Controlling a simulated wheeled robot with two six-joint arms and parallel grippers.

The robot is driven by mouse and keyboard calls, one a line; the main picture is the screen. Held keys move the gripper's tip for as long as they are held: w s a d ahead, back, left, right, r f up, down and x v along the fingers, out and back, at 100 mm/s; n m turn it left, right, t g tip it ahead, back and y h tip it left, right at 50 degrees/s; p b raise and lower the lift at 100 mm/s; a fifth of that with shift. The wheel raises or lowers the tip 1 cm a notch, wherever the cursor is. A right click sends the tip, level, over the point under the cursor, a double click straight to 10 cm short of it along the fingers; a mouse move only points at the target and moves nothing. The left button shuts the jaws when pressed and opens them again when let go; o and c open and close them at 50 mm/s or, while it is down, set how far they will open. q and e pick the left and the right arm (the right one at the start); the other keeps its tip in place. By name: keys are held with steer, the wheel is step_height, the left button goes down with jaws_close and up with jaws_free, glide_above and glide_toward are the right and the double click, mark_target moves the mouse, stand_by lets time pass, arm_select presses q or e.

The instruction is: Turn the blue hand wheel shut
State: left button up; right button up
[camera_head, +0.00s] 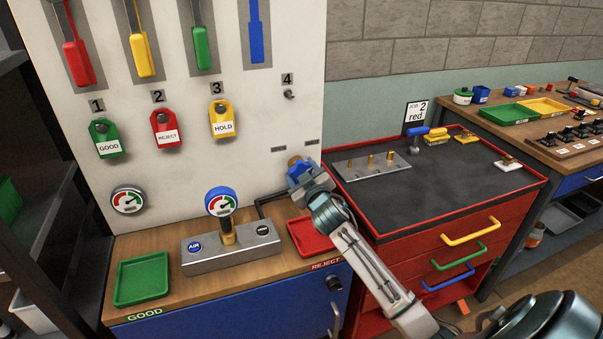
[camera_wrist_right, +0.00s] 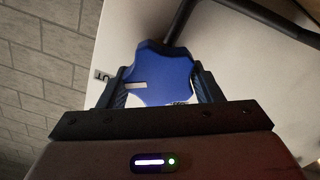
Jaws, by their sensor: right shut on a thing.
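The blue hand wheel (camera_wrist_right: 164,78) fills the space between the fingers of my right gripper (camera_wrist_right: 166,90) in the right wrist view. The fingers are shut on it from both sides. In the head view my right gripper (camera_head: 300,176) reaches to the white panel just above the red REJECT tray. How far the wheel is turned cannot be told. My left gripper is not in view.
A grey block (camera_head: 232,248) with a blue-rimmed gauge (camera_head: 221,201) stands left of my right gripper, between a green tray (camera_head: 141,279) and the red tray (camera_head: 311,237). A dark pipe (camera_head: 275,196) runs near the gripper. A red tool cabinet (camera_head: 400,240) stands close on the right.

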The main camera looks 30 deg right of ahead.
steer(key=shift+f, duration=0.25)
steer(key=o, duration=1)
steer(key=shift+r, duration=0.15)
arm_select(q)
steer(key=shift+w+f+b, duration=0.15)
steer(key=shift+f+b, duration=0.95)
steer(key=shift+b, duration=0.2)
arm_select(e)
steer(key=shift+v, duration=5.45)
steer(key=shift+d, duration=0.1)
